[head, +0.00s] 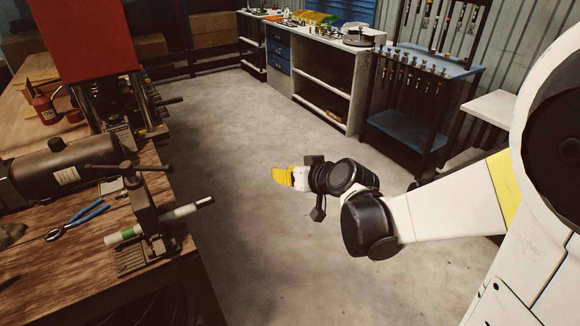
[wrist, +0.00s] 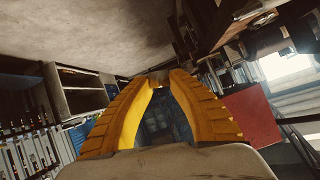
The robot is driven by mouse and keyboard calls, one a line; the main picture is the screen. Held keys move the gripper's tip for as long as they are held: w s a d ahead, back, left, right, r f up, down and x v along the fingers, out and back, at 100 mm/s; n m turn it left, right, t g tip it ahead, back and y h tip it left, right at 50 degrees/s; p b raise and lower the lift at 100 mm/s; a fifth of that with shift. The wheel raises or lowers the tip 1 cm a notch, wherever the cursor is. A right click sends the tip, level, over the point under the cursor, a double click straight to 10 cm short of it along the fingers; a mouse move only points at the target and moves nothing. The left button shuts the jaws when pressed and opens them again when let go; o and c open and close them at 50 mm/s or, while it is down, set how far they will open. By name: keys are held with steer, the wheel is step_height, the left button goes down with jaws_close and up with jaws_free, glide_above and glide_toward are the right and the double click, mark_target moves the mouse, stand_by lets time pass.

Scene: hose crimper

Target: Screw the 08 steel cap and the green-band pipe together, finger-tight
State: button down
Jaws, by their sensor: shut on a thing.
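The green-band pipe (head: 182,212) lies held in a vise (head: 150,222) at the workbench edge. It is pale, with a green band (head: 127,233) near its left end and a dark right end (head: 206,202) sticking out past the bench. My gripper (head: 276,175) is over open floor, right of the pipe and apart from it. In the wrist view its yellow fingers (wrist: 158,76) come together at the tips on a small thing, mostly hidden. It is probably the steel cap; no 08 marking can be read.
Blue-handled pliers (head: 78,218), a dark cylinder machine (head: 62,168) and a red press (head: 85,40) are on the workbench. A blue-shelved rack (head: 405,130) and a white counter (head: 335,60) stand at the back. The floor between is clear.

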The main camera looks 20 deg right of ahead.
steer(key=w+a+f+m+g+y, duration=0.2)
steer(key=w+a+f+m+y, duration=0.2)
steer(key=a+f+m, duration=0.3)
steer(key=w+a+m, duration=0.1)
steer(key=a+m, duration=0.2)
steer(key=m, duration=0.3)
steer(key=shift+w+f+p, duration=0.2)
steer(key=shift+w+p, duration=0.1)
steer(key=shift+w, duration=0.05)
steer(key=shift+d, duration=0.1)
steer(key=shift+s+a+b, duration=0.2)
steer(key=shift+s+a, duration=0.1)
steer(key=shift+a, duration=0.65)
steer(key=shift+s+a+b, duration=0.15)
steer(key=shift+s+a, duration=0.1)
steer(key=shift+a, duration=0.65)
steer(key=shift+s+a+b, duration=0.2)
steer(key=shift+s+a, duration=0.1)
steer(key=shift+a, duration=0.65)
steer(key=shift+b, duration=0.45)
steer(key=shift+s+a, duration=0.2)
steer(key=shift+a, duration=0.55)
steer(key=c, duration=1.2)
jaws_free()
